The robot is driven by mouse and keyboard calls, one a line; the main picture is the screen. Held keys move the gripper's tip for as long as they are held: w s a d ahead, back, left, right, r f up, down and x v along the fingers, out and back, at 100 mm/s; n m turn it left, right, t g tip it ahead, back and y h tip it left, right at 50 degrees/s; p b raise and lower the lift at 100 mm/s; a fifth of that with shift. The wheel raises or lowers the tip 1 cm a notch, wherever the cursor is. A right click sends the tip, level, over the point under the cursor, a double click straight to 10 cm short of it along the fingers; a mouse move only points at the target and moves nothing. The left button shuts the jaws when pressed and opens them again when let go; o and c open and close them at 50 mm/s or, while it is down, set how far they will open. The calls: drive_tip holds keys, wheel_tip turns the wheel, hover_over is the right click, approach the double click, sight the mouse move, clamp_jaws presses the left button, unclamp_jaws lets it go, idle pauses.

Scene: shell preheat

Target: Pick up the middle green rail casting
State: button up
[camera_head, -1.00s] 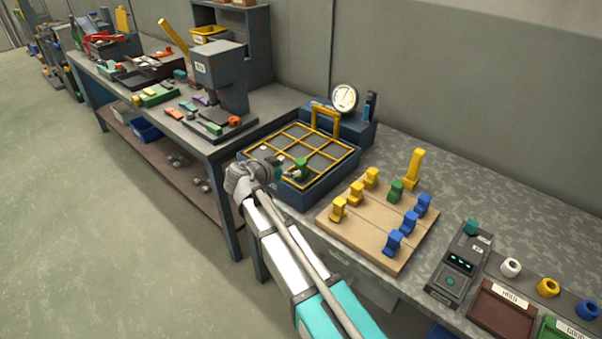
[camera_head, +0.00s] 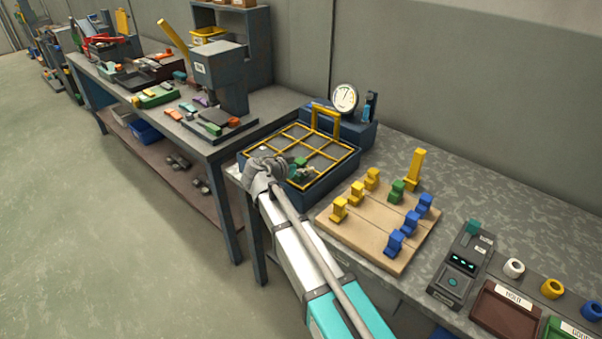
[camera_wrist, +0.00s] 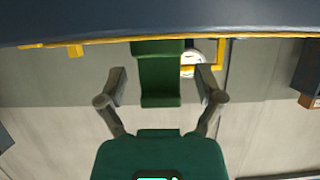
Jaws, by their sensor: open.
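A green rail casting (camera_head: 300,162) is at the yellow-framed tray (camera_head: 325,181) of the blue unit, partly hidden by my gripper (camera_head: 304,172). In the wrist view, the casting (camera_wrist: 160,78) appears between the two fingers of my gripper (camera_wrist: 161,86). The fingers are spread, with a visible gap on each side of it. Another green casting (camera_head: 397,191) stands upright on the wooden board (camera_head: 368,226), between the yellow castings and the blue ones. I cannot tell from these frames which green casting the word "middle" means.
Yellow castings (camera_head: 356,193) and blue castings (camera_head: 410,223) stand on the board. A yellow handle (camera_head: 326,118) and a round gauge (camera_head: 345,99) rise behind the tray. A dark control box (camera_head: 459,267) stands right of the board. Bare bench (camera_head: 480,194) lies behind it.

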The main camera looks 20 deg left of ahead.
idle(0.4)
clamp_jaws()
